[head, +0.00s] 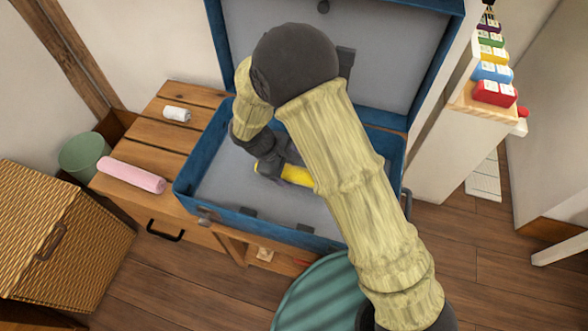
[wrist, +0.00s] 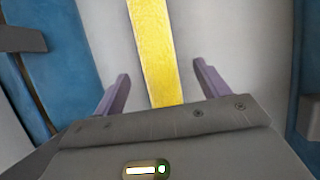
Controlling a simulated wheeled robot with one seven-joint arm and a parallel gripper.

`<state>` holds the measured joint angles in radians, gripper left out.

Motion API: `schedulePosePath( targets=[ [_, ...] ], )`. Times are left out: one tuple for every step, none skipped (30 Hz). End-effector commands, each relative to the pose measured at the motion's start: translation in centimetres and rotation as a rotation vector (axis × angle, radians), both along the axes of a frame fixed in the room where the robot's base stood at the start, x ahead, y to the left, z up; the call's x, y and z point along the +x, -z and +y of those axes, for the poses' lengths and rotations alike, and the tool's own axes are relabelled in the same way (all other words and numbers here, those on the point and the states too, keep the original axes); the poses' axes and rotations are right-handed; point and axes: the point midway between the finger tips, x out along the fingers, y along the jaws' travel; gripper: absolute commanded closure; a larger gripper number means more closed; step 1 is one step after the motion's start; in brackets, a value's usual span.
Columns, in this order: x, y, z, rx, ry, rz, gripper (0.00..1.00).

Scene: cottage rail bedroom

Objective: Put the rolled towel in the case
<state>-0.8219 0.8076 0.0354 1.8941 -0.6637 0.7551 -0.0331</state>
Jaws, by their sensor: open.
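The open blue case (head: 262,225) with grey lining stands on the wooden bench, its lid raised at the back. A yellow roll (head: 298,175) lies inside it, partly hidden by my arm. In the wrist view the yellow roll (wrist: 152,50) has a textured surface like cloth and runs between my fingers, with a gap on each side. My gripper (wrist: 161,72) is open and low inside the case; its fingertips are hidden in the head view. A pink roll (head: 131,175) lies on the bench left of the case. I cannot tell for certain which roll is the towel.
A small white roll (head: 177,114) lies on the bench (head: 160,140). A green bin (head: 84,154) and wicker hamper (head: 60,240) stand at left. A teal striped round thing (head: 318,295) is in front. Colourful small boxes (head: 492,70) sit on a shelf at right.

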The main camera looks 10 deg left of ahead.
Motion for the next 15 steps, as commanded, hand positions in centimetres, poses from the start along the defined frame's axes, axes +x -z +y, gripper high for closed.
schedulePosePath(
  targets=[
    [-0.2,-1.4,0.5,0.002,-0.003,-0.003,0.26],
    [-0.3,-2.0,0.8,0.004,-0.002,-0.002,0.26],
    [-0.4,-2.7,1.1,0.003,-0.001,-0.002,0.26],
    [-0.6,-3.2,1.3,0.002,-0.002,-0.002,0.26],
    [-0.6,-3.7,1.6,0.003,-0.001,-0.002,0.26],
    [-0.8,-4.4,1.9,0.003,-0.001,-0.002,0.26],
    [-0.9,-4.9,2.1,0.003,0.000,-0.002,0.26],
    [-1.0,-5.3,2.3,0.003,0.000,-0.002,0.26],
    [-1.1,-5.8,2.5,0.001,-0.001,-0.001,0.26],
    [-1.1,-6.1,2.6,0.001,-0.001,-0.001,0.26],
    [-1.2,-6.4,2.8,0.001,-0.002,-0.001,0.26],
    [-1.3,-6.6,2.9,0.001,-0.002,-0.001,0.26],
    [-1.3,-6.8,3.0,0.000,-0.001,-0.001,0.26],
    [-1.4,-6.9,3.0,0.000,-0.001,-0.001,0.26],
    [-1.4,-7.0,3.1,0.000,-0.001,0.000,0.26]
  ],
)
